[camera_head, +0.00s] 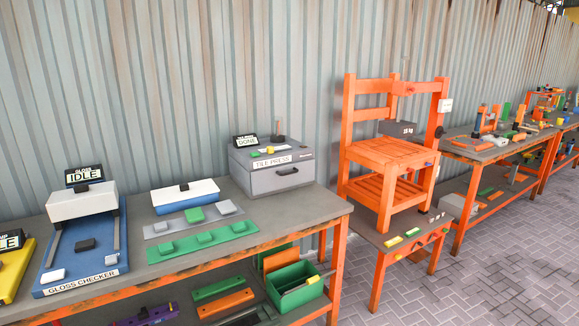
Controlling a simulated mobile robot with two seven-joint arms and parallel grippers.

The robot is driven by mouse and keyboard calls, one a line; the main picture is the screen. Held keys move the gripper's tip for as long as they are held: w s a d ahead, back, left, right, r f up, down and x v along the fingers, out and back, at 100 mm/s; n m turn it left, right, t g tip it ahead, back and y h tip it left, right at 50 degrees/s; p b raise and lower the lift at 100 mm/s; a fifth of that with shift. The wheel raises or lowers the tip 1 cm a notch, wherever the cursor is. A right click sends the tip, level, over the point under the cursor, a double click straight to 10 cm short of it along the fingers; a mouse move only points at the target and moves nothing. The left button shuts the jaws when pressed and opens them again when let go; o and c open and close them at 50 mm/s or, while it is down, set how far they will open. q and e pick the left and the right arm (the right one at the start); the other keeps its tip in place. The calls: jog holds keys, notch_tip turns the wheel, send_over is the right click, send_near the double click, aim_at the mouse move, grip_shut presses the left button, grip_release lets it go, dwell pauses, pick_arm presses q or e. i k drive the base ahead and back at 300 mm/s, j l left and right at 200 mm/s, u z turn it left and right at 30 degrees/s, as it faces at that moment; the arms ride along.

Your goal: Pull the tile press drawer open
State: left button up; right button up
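The tile press (262,155) is a grey box at the right end of the workbench, against the corrugated wall. Its front carries a "TILE PRESS" label and a drawer (293,179) with a dark handle (288,171). The drawer front looks flush with the box, so it appears shut. A small black sign (246,141) on top reads "DONE", beside a lever and small green and yellow pieces. Neither of my grippers shows in the head view.
The workbench (325,208) also holds a blue gloss checker (82,235) reading "IDLE", a white-lidded blue box (185,195) and grey and green strips with tiles (205,238). An orange stand (392,150) with a "15 kg" block is to the right. Paved floor (470,270) is clear.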

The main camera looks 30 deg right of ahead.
aim_at(265, 180)
jog(key=i+l, duration=0.15)
jog(key=l, duration=0.2)
jog(key=i+l+u, duration=0.1)
jog(key=l, duration=0.2)
jog(key=i+l, duration=0.15)
jog(key=l, duration=0.2)
jog(key=i+l+u, duration=0.1)
jog(key=l, duration=0.25)
jog(key=i+l, duration=0.1)
jog(key=l, duration=0.25)
jog(key=u, duration=0.05)
